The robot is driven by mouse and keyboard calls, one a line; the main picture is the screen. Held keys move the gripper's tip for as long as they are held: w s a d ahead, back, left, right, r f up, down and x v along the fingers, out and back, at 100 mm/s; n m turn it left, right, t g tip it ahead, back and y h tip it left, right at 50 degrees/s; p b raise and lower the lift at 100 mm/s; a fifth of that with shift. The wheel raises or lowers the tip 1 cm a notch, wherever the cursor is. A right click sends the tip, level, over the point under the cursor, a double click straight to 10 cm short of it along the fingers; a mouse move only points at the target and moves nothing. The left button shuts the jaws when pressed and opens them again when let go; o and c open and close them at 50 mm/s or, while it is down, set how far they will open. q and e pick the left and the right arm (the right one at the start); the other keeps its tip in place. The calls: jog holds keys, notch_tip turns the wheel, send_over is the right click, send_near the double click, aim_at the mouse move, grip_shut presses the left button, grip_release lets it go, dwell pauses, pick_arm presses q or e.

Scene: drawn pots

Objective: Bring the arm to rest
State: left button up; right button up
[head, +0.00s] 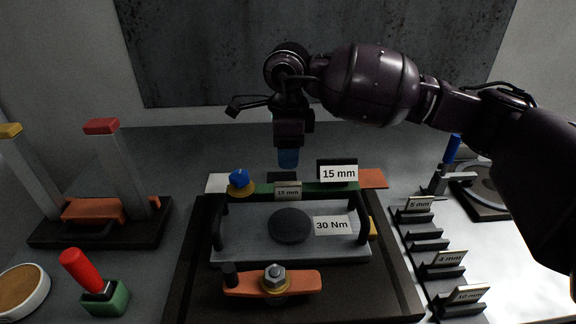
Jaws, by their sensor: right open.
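My right arm comes in from the right in the head view. Its right gripper (288,158) points down above the back edge of a dark board. The fingertips look blue and the gap between them is hard to see, but nothing shows held in it. Below it lies a grey plate (255,247) with two black handles, a dark round disc (290,226) and a "30 Nm" label (333,225). My left gripper does not show.
An orange clamp bar (272,283) with a bolt lies in front. Posts with red and yellow tops (101,126) stand left. A labelled rack (428,240) and a blue-handled tool (452,149) are right.

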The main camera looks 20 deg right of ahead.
jog(key=shift+r, duration=0.5)
